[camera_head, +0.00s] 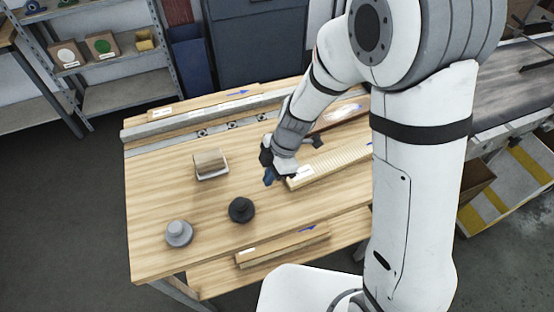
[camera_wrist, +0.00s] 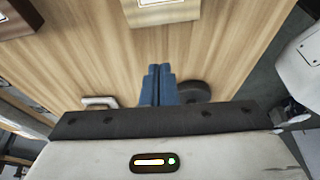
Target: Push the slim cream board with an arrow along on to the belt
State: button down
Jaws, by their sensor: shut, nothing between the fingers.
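A slim cream board (camera_head: 335,160) with fine ridges lies on the wooden table, slanting up to the right. It has a white label at its near left end and a bit of blue arrow at its far end; my arm hides part of it. Its labelled end shows at the top of the wrist view (camera_wrist: 163,14). My gripper (camera_head: 269,178) is shut and empty, just left of that end. In the wrist view its blue fingers (camera_wrist: 158,84) point towards the board's end, with bare table between. The dark belt (camera_head: 512,85) is at the right, partly behind my arm.
A dark brown board (camera_head: 338,117) lies behind the cream one. A metal rail (camera_head: 200,128) and another arrowed board (camera_head: 200,101) line the back. A block on a white stand (camera_head: 210,165), black knob (camera_head: 241,210) and grey knob (camera_head: 179,233) stand left. Another arrowed board (camera_head: 283,245) lies in front.

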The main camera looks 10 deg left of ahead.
aim_at(278, 183)
jog(key=shift+x, duration=0.9)
jog(key=w+d+p, duration=0.2)
jog(key=d, duration=0.1)
jog(key=shift+r, duration=0.25)
jog(key=shift+w+d+f, duration=0.1)
jog(key=shift+w+d, duration=0.05)
jog(key=shift+d, duration=0.1)
